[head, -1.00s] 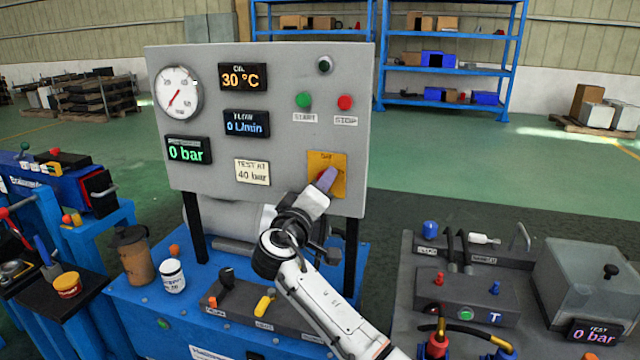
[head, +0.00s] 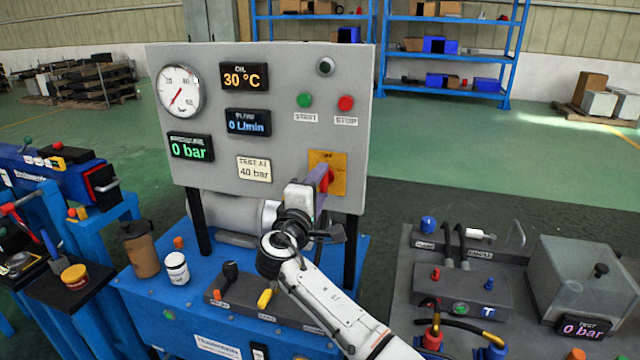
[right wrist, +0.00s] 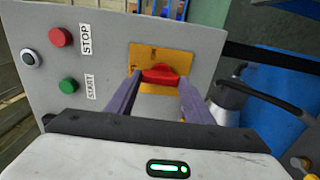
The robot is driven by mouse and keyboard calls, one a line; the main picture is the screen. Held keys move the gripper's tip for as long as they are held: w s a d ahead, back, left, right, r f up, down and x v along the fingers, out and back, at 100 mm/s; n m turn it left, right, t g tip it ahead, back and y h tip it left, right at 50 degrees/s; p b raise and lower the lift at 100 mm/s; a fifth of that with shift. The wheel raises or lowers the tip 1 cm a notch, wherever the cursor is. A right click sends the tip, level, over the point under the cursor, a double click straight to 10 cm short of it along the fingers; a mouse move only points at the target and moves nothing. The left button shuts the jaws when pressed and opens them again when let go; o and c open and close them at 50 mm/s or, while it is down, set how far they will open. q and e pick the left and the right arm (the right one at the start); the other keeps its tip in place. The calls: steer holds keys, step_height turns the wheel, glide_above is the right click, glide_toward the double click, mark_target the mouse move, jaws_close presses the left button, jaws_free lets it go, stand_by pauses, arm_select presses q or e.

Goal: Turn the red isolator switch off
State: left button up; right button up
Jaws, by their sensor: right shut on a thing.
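The red isolator switch (head: 328,180) is a red knob on a yellow plate (head: 341,165) at the lower right of the grey panel. In the right wrist view the red knob (right wrist: 162,74) lies crosswise between the two purple fingertips of my right gripper (right wrist: 160,82), in front of its yellow plate (right wrist: 151,54). In the head view the gripper hides part of the knob. My left gripper is not in view.
The panel (head: 220,185) also carries a gauge, displays, a green button (head: 305,100) and a red button (head: 346,103). Below are a blue bench (head: 130,290), a brown bottle (head: 140,250) and levers. A grey bench with hoses and a clear box (head: 580,280) stands at right.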

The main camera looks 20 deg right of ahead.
stand_by(0.4)
steer(key=o, duration=1.1)
steer(key=shift+c, duration=0.2)
steer(key=b+v, duration=0.1)
steer(key=v, duration=0.9)
steer(key=shift+s+a+f, duration=0.1)
steer(key=shift+s+a, duration=0.05)
steer(key=shift+s, duration=0.05)
